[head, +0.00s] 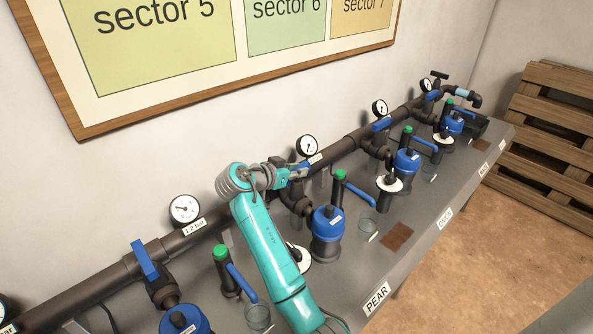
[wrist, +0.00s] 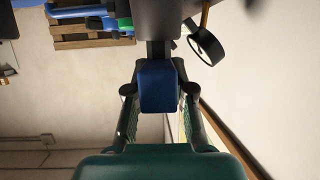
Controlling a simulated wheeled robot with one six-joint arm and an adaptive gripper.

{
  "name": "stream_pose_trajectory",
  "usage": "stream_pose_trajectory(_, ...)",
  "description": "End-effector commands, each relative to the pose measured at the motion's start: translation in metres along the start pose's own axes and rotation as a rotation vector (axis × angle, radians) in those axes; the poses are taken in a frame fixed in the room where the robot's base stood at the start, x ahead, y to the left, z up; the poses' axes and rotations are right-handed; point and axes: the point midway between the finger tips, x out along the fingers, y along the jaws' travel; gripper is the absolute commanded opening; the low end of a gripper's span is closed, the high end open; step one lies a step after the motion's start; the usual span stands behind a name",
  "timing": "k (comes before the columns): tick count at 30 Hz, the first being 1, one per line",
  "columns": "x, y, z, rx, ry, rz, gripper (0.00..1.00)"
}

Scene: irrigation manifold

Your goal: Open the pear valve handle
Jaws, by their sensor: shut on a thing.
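The blue valve handle (head: 303,167) sits on the dark main pipe, below a round gauge and above the station behind the PEAR label (head: 377,298). My gripper (head: 287,172) reaches it from the left and is shut on it. In the wrist view the blue handle (wrist: 158,88) fills the space between the two fingers of my gripper (wrist: 158,98). The fingers hide part of the handle in the head view. The visible part seems to run roughly along the pipe, but I cannot tell its exact angle.
Another blue handle (head: 145,259) lies across the pipe at the left. A gauge (head: 307,146) stands close to my gripper. A blue-topped filter (head: 328,220) and a green-capped post (head: 339,186) stand on the grey bench near my arm. A wooden pallet (head: 550,140) leans at the right.

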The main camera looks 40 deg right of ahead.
Motion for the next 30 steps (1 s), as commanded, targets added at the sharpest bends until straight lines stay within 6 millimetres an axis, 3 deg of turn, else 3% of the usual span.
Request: stream_pose_trajectory(30,0.0018,0.0021,-0.0012,-0.344,0.001,-0.837,0.00)
